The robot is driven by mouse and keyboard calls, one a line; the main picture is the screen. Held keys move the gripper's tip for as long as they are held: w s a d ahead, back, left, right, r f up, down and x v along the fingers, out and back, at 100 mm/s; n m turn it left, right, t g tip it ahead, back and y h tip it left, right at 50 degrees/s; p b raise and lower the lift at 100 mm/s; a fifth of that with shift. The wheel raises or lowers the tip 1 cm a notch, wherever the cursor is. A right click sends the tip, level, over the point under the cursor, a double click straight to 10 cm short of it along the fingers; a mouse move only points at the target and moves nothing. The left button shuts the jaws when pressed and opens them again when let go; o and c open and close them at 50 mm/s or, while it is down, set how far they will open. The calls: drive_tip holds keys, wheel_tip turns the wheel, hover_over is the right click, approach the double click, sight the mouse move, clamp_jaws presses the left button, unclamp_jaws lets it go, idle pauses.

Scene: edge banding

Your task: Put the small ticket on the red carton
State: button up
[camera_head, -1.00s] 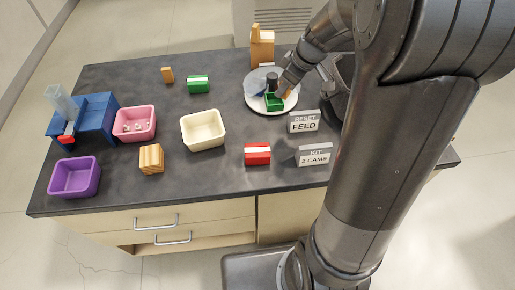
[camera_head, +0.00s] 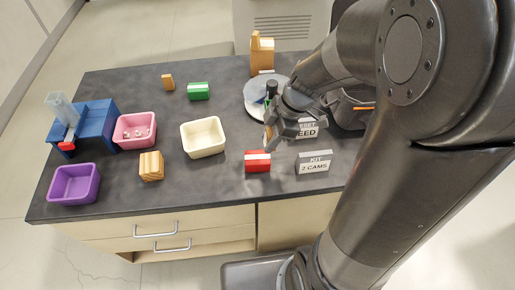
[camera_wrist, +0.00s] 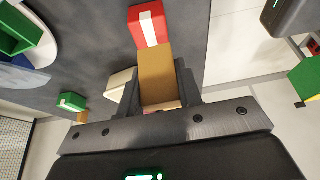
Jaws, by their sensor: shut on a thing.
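The red carton (camera_head: 257,161) with a white stripe on top stands near the front of the dark table, right of centre. It also shows at the top of the wrist view (camera_wrist: 148,25). My gripper (camera_head: 274,138) is above the table, just behind and slightly right of the carton in the head view. In the wrist view its fingers are shut on a flat tan piece (camera_wrist: 156,72), which I take for the small ticket. The piece points toward the carton and overlaps its lower edge in that view; I cannot tell whether they touch. The head view mostly hides the piece.
A round grey turntable (camera_head: 256,98) is behind my gripper, partly covered. Label stands reading FEED (camera_head: 308,131) and KIT 2 CAMS (camera_head: 314,162) are close on the right. A cream bin (camera_head: 203,138), pink bin (camera_head: 134,131) and green carton (camera_head: 198,91) are to the left.

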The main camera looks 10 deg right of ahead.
drive_tip(key=a+f, duration=0.1)
drive_tip(key=w+a+f, duration=0.1)
drive_tip(key=a, duration=0.1)
drive_tip(key=shift+a, duration=0.1)
drive_tip(key=shift+f, duration=2)
drive_tip(key=shift+f, duration=0.15)
drive_tip(key=o, duration=0.9)
drive_tip(key=shift+o, duration=0.2)
